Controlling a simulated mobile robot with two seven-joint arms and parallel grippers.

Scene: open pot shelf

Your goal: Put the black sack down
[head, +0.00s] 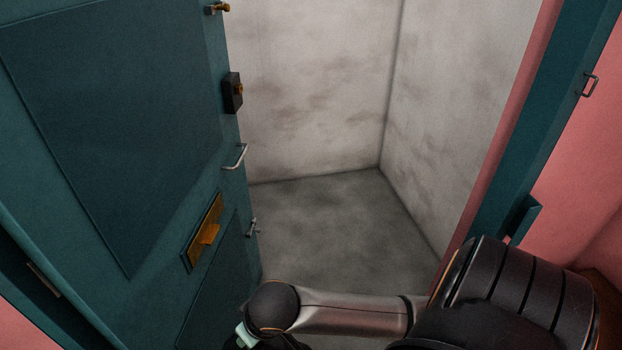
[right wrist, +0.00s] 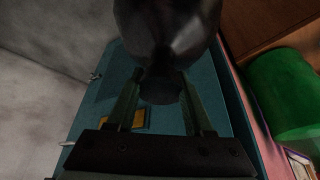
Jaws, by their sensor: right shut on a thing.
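The black sack (right wrist: 168,35) is dark and glossy, with a narrow gathered neck, and fills the top middle of the right wrist view. My right gripper (right wrist: 160,88) is shut on the sack at its neck, one finger on each side. The top of the sack is cut off by the edge of that view. In the head view my right arm crosses the bottom, and neither its gripper nor the sack can be made out there. My left gripper is in neither view.
A teal door (head: 120,130) with a brass mail slot (head: 205,232) stands open at the left. Past the doorway is a small space with bare grey floor (head: 340,215) and stained pale walls (head: 310,80). A green rounded object (right wrist: 283,92) shows at the right of the right wrist view.

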